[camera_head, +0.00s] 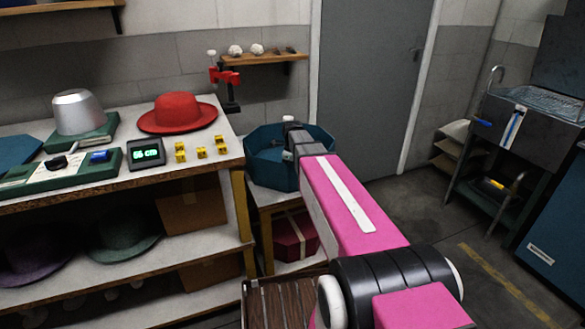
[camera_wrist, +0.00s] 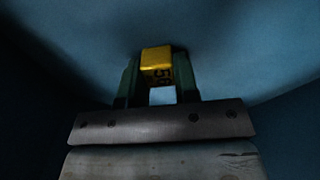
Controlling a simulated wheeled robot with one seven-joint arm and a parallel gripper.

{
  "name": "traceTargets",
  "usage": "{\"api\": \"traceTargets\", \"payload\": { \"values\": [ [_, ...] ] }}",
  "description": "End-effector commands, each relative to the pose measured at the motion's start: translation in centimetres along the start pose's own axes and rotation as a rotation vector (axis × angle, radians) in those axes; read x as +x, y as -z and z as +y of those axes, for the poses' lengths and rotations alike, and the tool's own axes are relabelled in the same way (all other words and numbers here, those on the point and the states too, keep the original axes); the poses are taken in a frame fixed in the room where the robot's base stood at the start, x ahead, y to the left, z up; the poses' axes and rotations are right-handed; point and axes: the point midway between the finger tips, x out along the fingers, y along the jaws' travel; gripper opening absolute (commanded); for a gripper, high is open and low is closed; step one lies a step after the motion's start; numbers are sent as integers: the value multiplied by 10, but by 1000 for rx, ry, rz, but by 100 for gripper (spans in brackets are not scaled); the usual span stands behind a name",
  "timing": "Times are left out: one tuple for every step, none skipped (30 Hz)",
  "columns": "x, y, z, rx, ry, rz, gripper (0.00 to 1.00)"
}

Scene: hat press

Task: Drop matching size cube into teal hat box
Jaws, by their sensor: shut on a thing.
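The teal hat box (camera_head: 262,172) is octagonal and open-topped and stands on a low shelf to the right of the workbench. My arm reaches over it in the head view, and my gripper itself is hidden there behind the arm. In the wrist view my gripper (camera_wrist: 160,75) is shut on a yellow cube (camera_wrist: 156,60) with dark digits, partly readable as starting with 5. The blue inside of the hat box (camera_wrist: 230,45) surrounds it. More yellow cubes (camera_head: 201,152) sit on the bench. The display (camera_head: 146,152) next to them reads 66 cm.
A red hat (camera_head: 178,112) and a metal hat form (camera_head: 78,112) on a green base stand on the bench. A dark red box (camera_head: 293,238) is below the teal one. A sink stand (camera_head: 520,125) is at the right. The floor between is clear.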

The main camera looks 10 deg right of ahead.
Motion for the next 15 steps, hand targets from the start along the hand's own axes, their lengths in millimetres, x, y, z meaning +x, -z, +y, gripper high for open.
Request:
{"api": "traceTargets", "payload": {
  "values": [
    [0,0,0,0,0,0,7],
    [0,0,0,0,0,0,7],
    [0,0,0,0,0,0,35],
    [0,0,0,0,0,0,45],
    [0,0,0,0,0,0,55],
    [0,0,0,0,0,0,58],
    [0,0,0,0,0,0,58],
    [0,0,0,0,0,0,58],
    [0,0,0,0,0,0,58],
    [0,0,0,0,0,0,58],
    [0,0,0,0,0,0,58],
    [0,0,0,0,0,0,58],
    [0,0,0,0,0,0,58],
    [0,0,0,0,0,0,58],
    [-2,0,0,0,0,0,58]
  ]
}}
